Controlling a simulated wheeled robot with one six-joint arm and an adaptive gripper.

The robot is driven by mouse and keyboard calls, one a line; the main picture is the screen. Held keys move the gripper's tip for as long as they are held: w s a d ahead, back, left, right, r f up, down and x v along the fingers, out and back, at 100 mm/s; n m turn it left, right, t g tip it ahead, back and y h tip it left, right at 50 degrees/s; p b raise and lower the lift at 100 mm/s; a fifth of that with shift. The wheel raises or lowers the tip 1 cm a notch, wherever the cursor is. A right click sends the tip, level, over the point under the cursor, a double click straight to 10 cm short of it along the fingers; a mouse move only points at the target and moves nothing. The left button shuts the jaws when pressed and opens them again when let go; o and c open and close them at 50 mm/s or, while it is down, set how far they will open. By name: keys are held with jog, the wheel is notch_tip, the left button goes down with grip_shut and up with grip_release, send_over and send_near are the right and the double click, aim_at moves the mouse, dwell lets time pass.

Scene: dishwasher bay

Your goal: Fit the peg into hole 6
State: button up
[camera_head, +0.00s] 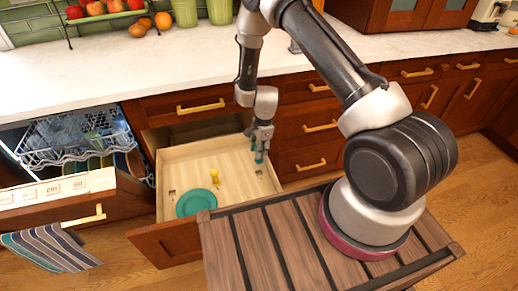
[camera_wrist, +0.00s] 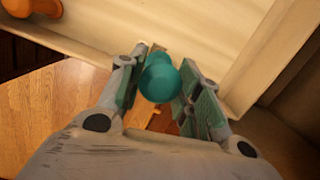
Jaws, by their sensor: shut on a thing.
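In the wrist view a teal peg with a rounded knob (camera_wrist: 160,80) sits between the fingers of my gripper (camera_wrist: 158,88), which are shut on it. In the head view my gripper (camera_head: 261,156) is over the right part of the open pale wooden drawer (camera_head: 235,153), pointing down. The peg is small there and its lower end cannot be made out. Small dark holes show in the drawer floor, one at the left (camera_head: 172,193) and one below my gripper (camera_head: 258,174). Hole numbers cannot be read, so I cannot tell which is hole 6.
A yellow peg (camera_head: 214,175) stands in the drawer, near a round teal plate (camera_head: 196,204). The open dishwasher (camera_head: 75,150) is to the left, with a striped towel (camera_head: 50,247) on its door. The drawer walls bound the space around my gripper.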

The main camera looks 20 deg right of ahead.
aim_at(259, 163)
jog(key=shift+f, duration=2.95)
jog(key=shift+f, duration=1.25)
dwell(0.6)
jog(key=o, duration=1.5)
jog(key=shift+o, duration=0.2)
jog(key=shift+s+r, duration=0.1)
jog(key=shift+r, duration=2.9)
